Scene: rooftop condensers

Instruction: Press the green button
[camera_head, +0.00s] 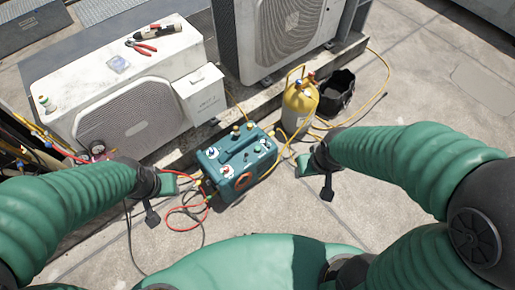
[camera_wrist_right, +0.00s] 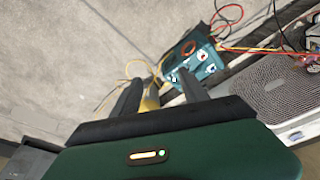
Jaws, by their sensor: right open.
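A teal machine (camera_head: 238,163) with a top handle, knobs and small fittings sits on the concrete in the middle of the head view. It also shows in the right wrist view (camera_wrist_right: 194,64), just beyond the fingers. I cannot pick out a green button on it at this size. My left gripper (camera_head: 164,192) is left of the machine and apart from it; its jaws are too small to read. My right gripper (camera_head: 316,174) is to the right of the machine, empty. In the wrist view my right gripper's (camera_wrist_right: 160,90) two dark fingers are spread apart.
A yellow cylinder (camera_head: 300,102) and a black bucket (camera_head: 338,92) stand behind the machine on the right. White condensers (camera_head: 130,110) line the back. Red hoses (camera_head: 185,212) and yellow hoses lie around the machine. Concrete at the right (camera_head: 425,95) is clear.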

